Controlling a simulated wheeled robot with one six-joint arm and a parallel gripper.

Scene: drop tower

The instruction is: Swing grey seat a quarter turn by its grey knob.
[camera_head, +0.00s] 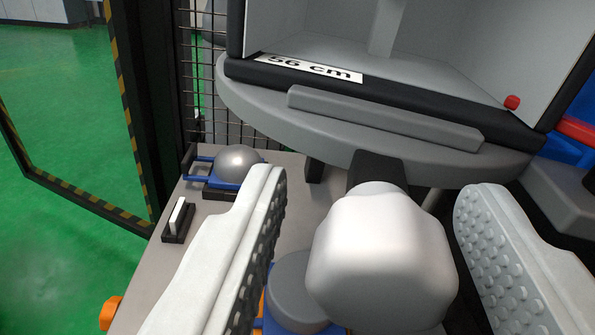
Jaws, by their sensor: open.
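The grey seat (420,150) is a broad round disc at the upper right, with a raised grey bar (385,118) along its near side. A large, pale grey faceted knob (382,260) juts toward the camera from a dark bracket (376,170) at the seat's near edge. My gripper (368,195) is open, with one ridged pale finger on each side of the knob. Gaps show between the knob and both fingers, so neither appears to touch it. The knob hides part of the bracket and of what lies below.
An open grey box labelled "56 cm" (310,68) stands on the seat. On the bench (190,225) at left are a silver dome (240,160) on a blue mount and a small white plate (178,216) in a black holder. Black mesh and a striped frame stand behind.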

